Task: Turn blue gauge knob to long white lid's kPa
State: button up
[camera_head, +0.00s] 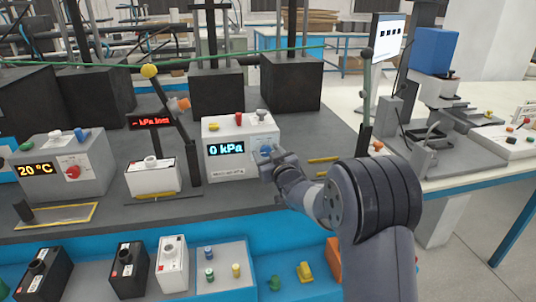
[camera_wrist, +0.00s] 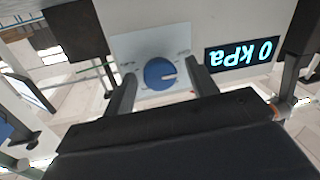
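The grey gauge box (camera_head: 225,135) stands on the bench, its lit display (camera_head: 226,149) reading 0 kPa. My open gripper (camera_wrist: 162,85) has one finger on each side of the knob, with visible gaps. The display (camera_wrist: 243,55) appears upside down there. A long white-topped battery (camera_head: 171,262) stands at the front; its label is too small to read.
Black batteries (camera_head: 127,268) stand at the front left. A white block (camera_head: 152,178) sits under a red display (camera_head: 150,122). A 20 °C box (camera_head: 62,165) is at the far left. A small tray (camera_head: 222,285) holds coloured pegs. A monitor (camera_head: 387,37) stands behind at right.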

jog(key=c, duration=0.9)
jog(key=m+b, duration=0.2)
jog(key=m, duration=0.1)
jog(key=m+b, duration=0.1)
jog(key=shift+f+m+t+b, duration=0.25)
jog(key=shift+m+t+b, duration=0.05)
jog(key=shift+m+t, duration=0.1)
jog(key=m+t+b, duration=0.1)
jog(key=m+b, duration=0.3)
jog(key=m, duration=0.3)
jog(key=shift+f+h, duration=0.1)
jog(key=shift+h, duration=0.3)
jog(key=m+b, duration=0.3)
jog(key=m, duration=0.1)
jog(key=shift+a+t+h, duration=0.1)
jog(key=shift+t+h, duration=0.2)
jog(key=shift+t, duration=0.1)
jog(key=m+b, duration=0.3)
jog(key=m, duration=0.1)
jog(key=shift+m+h+b, duration=0.3)
jog(key=shift+h, duration=0.1)
jog(key=m+b, duration=0.2)
jog(key=m, duration=0.1)
jog(key=m+h+b, duration=0.1)
jog(key=m+b, duration=0.1)
jog(key=m, duration=0.1)
jog(key=shift+a+h, duration=0.1)
jog(key=shift+h, duration=0.2)
